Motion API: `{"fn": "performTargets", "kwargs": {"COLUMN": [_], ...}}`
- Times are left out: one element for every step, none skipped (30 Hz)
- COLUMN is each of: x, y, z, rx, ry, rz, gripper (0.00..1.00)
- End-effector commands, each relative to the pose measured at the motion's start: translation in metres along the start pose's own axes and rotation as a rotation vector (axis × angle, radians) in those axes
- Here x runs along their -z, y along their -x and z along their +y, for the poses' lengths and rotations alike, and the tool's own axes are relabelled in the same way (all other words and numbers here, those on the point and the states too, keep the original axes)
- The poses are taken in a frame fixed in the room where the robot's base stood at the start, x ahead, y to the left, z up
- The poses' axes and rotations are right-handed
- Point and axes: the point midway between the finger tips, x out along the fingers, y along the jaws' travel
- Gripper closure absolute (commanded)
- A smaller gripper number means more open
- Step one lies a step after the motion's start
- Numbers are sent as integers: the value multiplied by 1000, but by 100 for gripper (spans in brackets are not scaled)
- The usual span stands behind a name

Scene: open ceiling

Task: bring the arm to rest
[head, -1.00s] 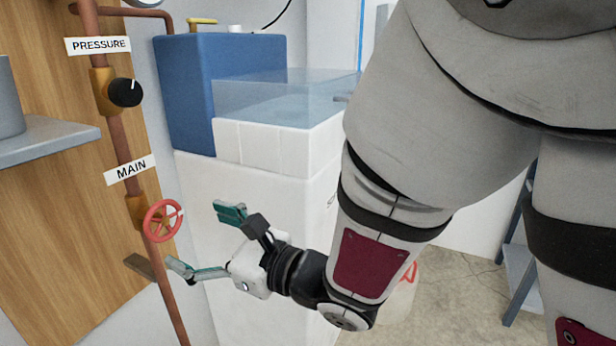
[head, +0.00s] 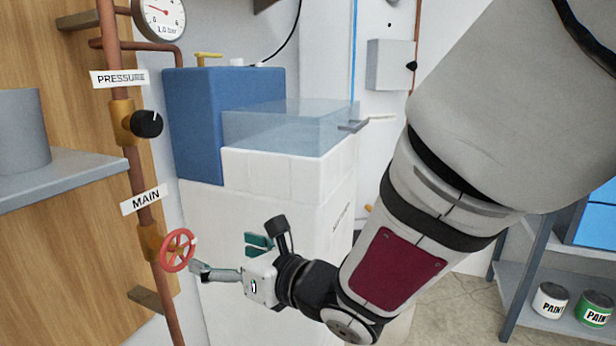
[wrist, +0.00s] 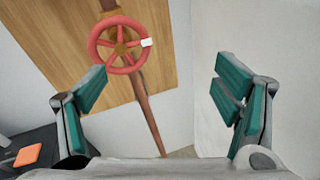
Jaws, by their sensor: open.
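My gripper (head: 229,257) is open and empty, with its teal finger pads apart. In the head view it is beside the red valve wheel (head: 178,250) labelled MAIN, just to its right. In the wrist view the red wheel (wrist: 118,43) is ahead of the left finger, with a white mark on its right rim. The two fingers (wrist: 168,95) frame bare wall and part of the pipe. My arm stretches from the upper right down to the gripper. Whether a finger touches the wheel I cannot tell.
A copper pipe (head: 135,175) carries a black PRESSURE knob (head: 147,123) and a gauge (head: 160,14). A grey shelf (head: 70,178) juts out at the left. A white unit with a blue tank (head: 192,120) stands behind the gripper. A rack with paint cans (head: 551,300) is at the right.

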Motion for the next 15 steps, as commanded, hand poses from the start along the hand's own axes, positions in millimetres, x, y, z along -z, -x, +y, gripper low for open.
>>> {"fn": "performTargets", "kwargs": {"x": [-4, -4, -5, -5, -6, -6, -6, -6, -5, -4, -2, 0, 2, 4, 7], "y": [6, 10, 15, 20, 26, 36, 45, 54, 68, 79, 90, 106, 118, 131, 148], "z": [-12, -20, -31, -38, -48, -60, -70, -80, -92, -100, -107, -115, -121, -125, -130], "rx": [42, 70, 113, 145, 184, 241, 286, 336, 404, 455, 505, 572, 623, 675, 743], "ry": [-65, -112, -180, -236, -298, -392, -470, -553, -666, -751, -836, -950, -1035, -1121, -1234], "rz": [12, 23, 36, 46, 54, 63, 69, 72, 73, 70, 65, 54, 43, 29, 8], "gripper": [17, 17, 17, 17, 17, 17, 17, 17, 17, 17, 17, 17, 17, 17, 17]}}
